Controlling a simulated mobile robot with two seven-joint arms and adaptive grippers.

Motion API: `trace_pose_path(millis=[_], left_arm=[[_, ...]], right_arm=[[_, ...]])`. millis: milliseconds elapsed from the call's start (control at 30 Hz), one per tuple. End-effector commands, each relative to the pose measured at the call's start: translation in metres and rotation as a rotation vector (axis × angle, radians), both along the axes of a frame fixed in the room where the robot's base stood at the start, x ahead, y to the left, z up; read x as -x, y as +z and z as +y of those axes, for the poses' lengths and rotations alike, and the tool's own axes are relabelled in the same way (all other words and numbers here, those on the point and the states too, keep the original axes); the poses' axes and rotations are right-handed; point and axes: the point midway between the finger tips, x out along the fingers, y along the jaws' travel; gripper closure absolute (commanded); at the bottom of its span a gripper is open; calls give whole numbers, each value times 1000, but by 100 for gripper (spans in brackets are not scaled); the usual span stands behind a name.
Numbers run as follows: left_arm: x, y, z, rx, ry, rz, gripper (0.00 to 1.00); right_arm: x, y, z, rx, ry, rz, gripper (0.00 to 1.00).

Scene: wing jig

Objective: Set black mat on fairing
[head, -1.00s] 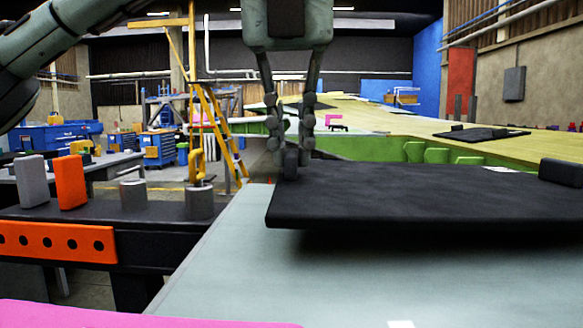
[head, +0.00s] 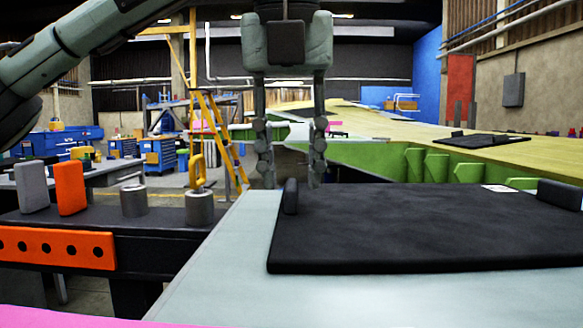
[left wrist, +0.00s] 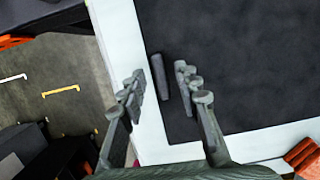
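The black mat (head: 400,228) lies flat on the pale grey-green fairing surface (head: 225,285) in front of me. It has an upright black grip (head: 290,196) at its left end and another (head: 560,194) at its right end. My left gripper (head: 291,182) is open above and behind the left grip, with its fingers spread. In the left wrist view the open fingers (left wrist: 158,85) stand on either side of the left grip (left wrist: 160,77), apart from it. The mat (left wrist: 235,60) fills the right of that view. My right gripper is not in view.
A second black mat (head: 480,141) lies on the long wooden wing surface (head: 400,125) farther back, above green ribs (head: 430,165). To the left, a dark bench carries orange and grey blocks (head: 70,188) and metal cylinders (head: 199,207). A yellow ladder (head: 212,130) stands behind.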

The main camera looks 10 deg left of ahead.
Motion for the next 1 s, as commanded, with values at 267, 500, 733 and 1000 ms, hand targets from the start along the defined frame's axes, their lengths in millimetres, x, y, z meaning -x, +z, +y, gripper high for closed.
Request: trace_pose_path(millis=[267,500,733,1000], left_arm=[[13,60,-2,0,2,-5,68],[22,98,-3,0,0,-2,68],[25,108,-3,0,-1,1,68],[25,107,-3,0,-2,1,68]], right_arm=[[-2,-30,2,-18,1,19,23],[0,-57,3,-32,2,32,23],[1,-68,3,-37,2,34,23],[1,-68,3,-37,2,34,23]])
